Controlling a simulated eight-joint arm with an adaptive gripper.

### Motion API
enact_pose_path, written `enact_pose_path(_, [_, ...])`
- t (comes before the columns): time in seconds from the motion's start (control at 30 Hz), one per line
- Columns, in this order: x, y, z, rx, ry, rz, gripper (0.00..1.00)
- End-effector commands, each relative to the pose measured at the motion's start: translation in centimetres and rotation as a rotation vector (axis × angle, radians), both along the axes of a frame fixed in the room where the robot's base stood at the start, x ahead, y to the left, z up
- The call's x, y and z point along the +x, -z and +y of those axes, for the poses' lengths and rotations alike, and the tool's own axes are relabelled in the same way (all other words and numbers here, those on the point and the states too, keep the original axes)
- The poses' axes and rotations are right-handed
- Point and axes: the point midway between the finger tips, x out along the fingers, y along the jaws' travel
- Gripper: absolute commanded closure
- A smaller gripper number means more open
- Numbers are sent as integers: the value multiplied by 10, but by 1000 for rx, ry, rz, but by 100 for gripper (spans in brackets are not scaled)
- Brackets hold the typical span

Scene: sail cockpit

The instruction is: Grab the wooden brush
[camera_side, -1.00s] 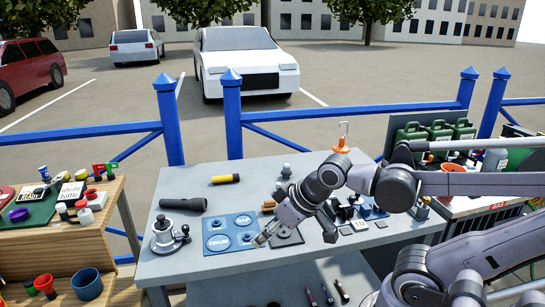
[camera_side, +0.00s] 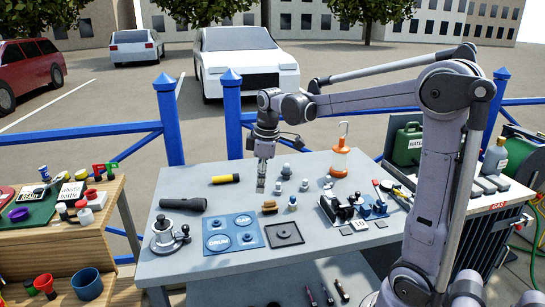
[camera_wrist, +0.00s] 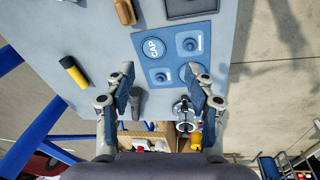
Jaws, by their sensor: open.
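The wooden brush (camera_side: 269,208) is a small brown piece lying on the grey table, to the right of the blue mat's far edge in the side view. It also shows in the wrist view (camera_wrist: 125,11) at the top edge, partly cut off. My gripper (camera_side: 261,189) points down above the table, just up and left of the brush in the side view. In the wrist view my gripper (camera_wrist: 162,73) has its two fingers wide apart with nothing between them. It is apart from the brush.
A blue mat (camera_side: 246,219) and a dark square tray (camera_side: 284,233) lie near the brush. A yellow-black flashlight (camera_side: 225,179), a dark flashlight (camera_side: 183,204), a metal winch (camera_side: 166,237) and an orange lantern (camera_side: 341,158) stand around. Small bottles sit behind the brush.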

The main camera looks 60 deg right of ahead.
Motion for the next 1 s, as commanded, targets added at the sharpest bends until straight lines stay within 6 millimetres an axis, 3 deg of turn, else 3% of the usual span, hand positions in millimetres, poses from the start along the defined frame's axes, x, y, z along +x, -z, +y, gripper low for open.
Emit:
enact_pose_path(0.03, [8,5,-15,1,-27,29,45])
enact_pose_path(0.2, [22,21,-54,16,-136,115,45])
enact_pose_path(0.4, [27,35,-80,36,-217,169,45])
enact_pose_path(1.0, [28,93,-85,40,-232,177,45])
